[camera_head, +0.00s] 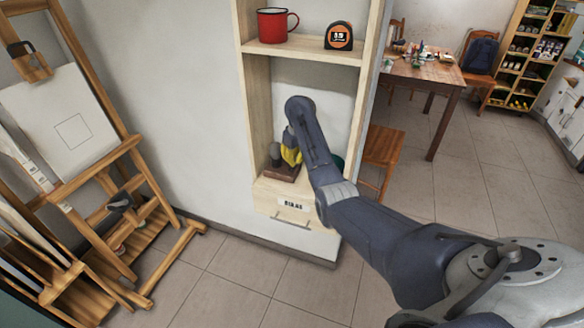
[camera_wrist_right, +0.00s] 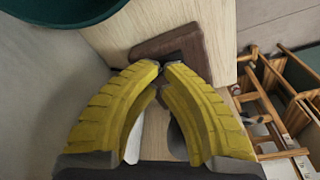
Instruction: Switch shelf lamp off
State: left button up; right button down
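The shelf lamp is mostly hidden behind my right arm in the head view. A dark green rounded piece (camera_head: 339,162), likely its shade, shows past the arm, and fills the top left of the right wrist view (camera_wrist_right: 70,12). A brown block (camera_head: 282,173) with a grey upright piece (camera_head: 275,154) stands on the lower shelf; I cannot tell if it belongs to the lamp. My right gripper (camera_head: 291,160) points down just above the block. In the right wrist view its yellow fingertips (camera_wrist_right: 160,66) almost meet at the brown block (camera_wrist_right: 200,44); contact is unclear. No switch is clearly visible. My left gripper is out of view.
A red mug (camera_head: 272,25) and a tape measure (camera_head: 339,36) stand on the upper shelf (camera_head: 305,54). A drawer with a label (camera_head: 293,204) is below the block.

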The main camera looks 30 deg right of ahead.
jog(key=shift+f, duration=1.05)
dwell(0.6)
jog(key=shift+r, duration=3.5)
